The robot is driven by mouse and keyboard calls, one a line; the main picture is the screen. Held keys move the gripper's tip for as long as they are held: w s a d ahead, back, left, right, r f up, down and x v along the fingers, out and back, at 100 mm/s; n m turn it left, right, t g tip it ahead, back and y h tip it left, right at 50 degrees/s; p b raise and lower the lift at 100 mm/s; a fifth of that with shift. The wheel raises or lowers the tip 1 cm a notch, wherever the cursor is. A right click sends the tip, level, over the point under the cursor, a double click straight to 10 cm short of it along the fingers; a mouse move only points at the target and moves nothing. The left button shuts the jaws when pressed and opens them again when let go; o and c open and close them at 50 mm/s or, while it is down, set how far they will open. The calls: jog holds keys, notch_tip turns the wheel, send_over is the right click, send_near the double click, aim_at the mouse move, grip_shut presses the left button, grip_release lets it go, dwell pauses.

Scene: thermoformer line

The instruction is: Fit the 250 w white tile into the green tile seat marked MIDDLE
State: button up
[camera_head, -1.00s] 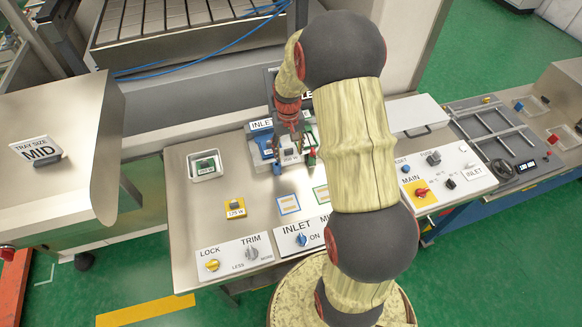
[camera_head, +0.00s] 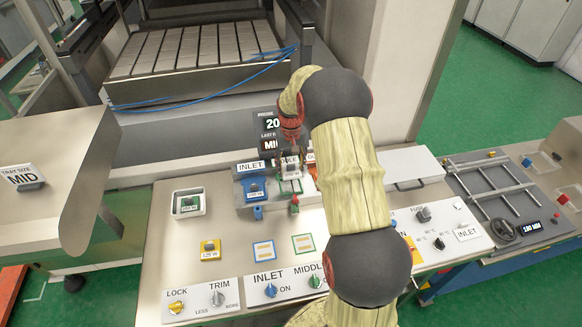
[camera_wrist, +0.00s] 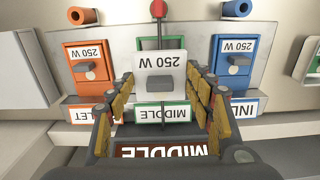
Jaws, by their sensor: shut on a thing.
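My gripper (camera_wrist: 160,95) is shut on the white 250 W tile (camera_wrist: 160,62), with a finger at either side of it. The tile has a grey knob on its face. Behind it, part of the green seat's rim (camera_wrist: 143,43) shows, and a green-edged MIDDLE label (camera_wrist: 163,113) lies beside it. The tile covers most of the seat, so I cannot tell whether it is inside or just in front. In the head view the tile (camera_head: 290,171) is at the middle seat, under my gripper (camera_head: 291,150), which is partly hidden by my arm.
The blue seat (camera_wrist: 231,50) and orange seat (camera_wrist: 90,52) flank the middle one, each holding a 250 W tile. A red-knobbed post (camera_wrist: 158,10) stands close by. A white bin (camera_head: 177,210), yellow 125 W tile (camera_head: 210,250) and switch panel (camera_head: 247,292) lie on the bench.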

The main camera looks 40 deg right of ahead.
jog(key=b, duration=0.3)
send_over(291, 187)
jog(key=shift+w+f, duration=0.15)
jog(key=shift+f, duration=2.7)
jog(key=shift+f+b, duration=0.35)
jog(key=shift+f, duration=0.55)
jog(key=o, duration=1.3)
notch_tip(291, 187, up, 12)
jog(key=shift+o, duration=1.2)
notch_tip(291, 187, up, 9)
jog(key=p, duration=0.6)
